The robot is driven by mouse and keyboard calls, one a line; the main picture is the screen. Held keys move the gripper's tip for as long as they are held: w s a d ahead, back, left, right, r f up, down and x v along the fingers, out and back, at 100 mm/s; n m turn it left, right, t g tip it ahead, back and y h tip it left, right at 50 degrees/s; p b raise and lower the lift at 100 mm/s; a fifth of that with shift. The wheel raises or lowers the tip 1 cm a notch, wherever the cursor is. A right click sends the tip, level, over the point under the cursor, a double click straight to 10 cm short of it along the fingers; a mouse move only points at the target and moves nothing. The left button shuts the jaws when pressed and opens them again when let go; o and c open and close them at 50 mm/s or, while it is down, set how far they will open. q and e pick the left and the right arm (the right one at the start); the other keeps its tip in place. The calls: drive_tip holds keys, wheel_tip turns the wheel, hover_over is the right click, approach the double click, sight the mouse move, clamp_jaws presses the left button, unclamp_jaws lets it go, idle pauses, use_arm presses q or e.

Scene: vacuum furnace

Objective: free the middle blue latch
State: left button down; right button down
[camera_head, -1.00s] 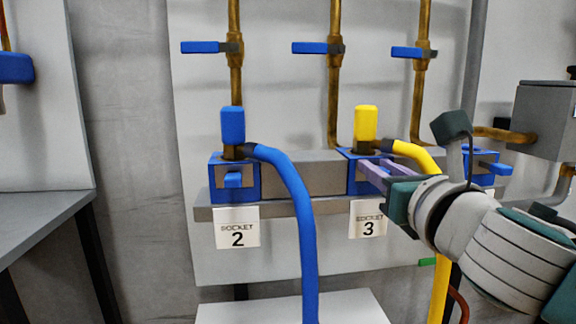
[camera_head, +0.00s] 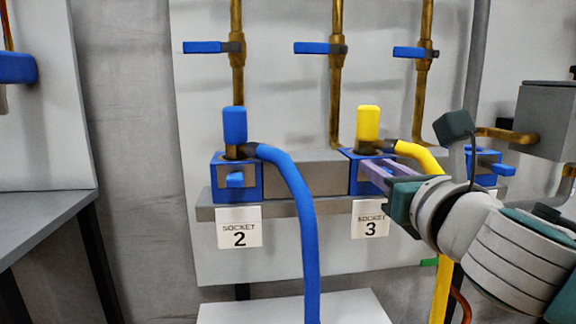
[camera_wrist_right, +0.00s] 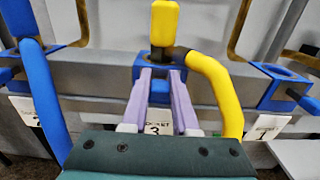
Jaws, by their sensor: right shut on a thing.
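The middle socket block (camera_head: 362,177), blue and grey above the SOCKET 3 label, holds a yellow plug (camera_head: 368,123) upright. In the right wrist view its blue latch (camera_wrist_right: 160,90) shows between the two lavender fingers of my right gripper (camera_wrist_right: 160,76). In the head view the right gripper (camera_head: 376,170) comes in from the right, its fingertips at the front of this block, and hides the latch. The fingers are shut on the latch. The yellow plug (camera_wrist_right: 163,24) stands just above the fingertips in the wrist view. My left gripper is not in view.
A blue plug (camera_head: 234,125) with a thick blue hose sits in socket 2 at left, above its blue latch (camera_head: 235,180). A yellow hose (camera_wrist_right: 219,85) bends down close beside the right gripper. Another socket block (camera_wrist_right: 283,84), empty, is at right. Blue-handled valves (camera_head: 311,48) are above.

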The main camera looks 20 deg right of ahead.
drive_tip(key=shift+s+a+r+p, duration=0.1)
drive_tip(key=shift+s+r+p, duration=0.05)
drive_tip(key=shift+s+p, duration=0.35)
drive_tip(key=shift+s+a, duration=0.1)
drive_tip(key=c, duration=1.1)
unclamp_jaws()
drive_tip(key=shift+c, duration=0.2)
drive_tip(key=o, duration=0.3)
drive_tip(key=shift+s, duration=0.25)
drive_tip(key=shift+o, duration=0.8)
drive_tip(key=shift+w, duration=0.1)
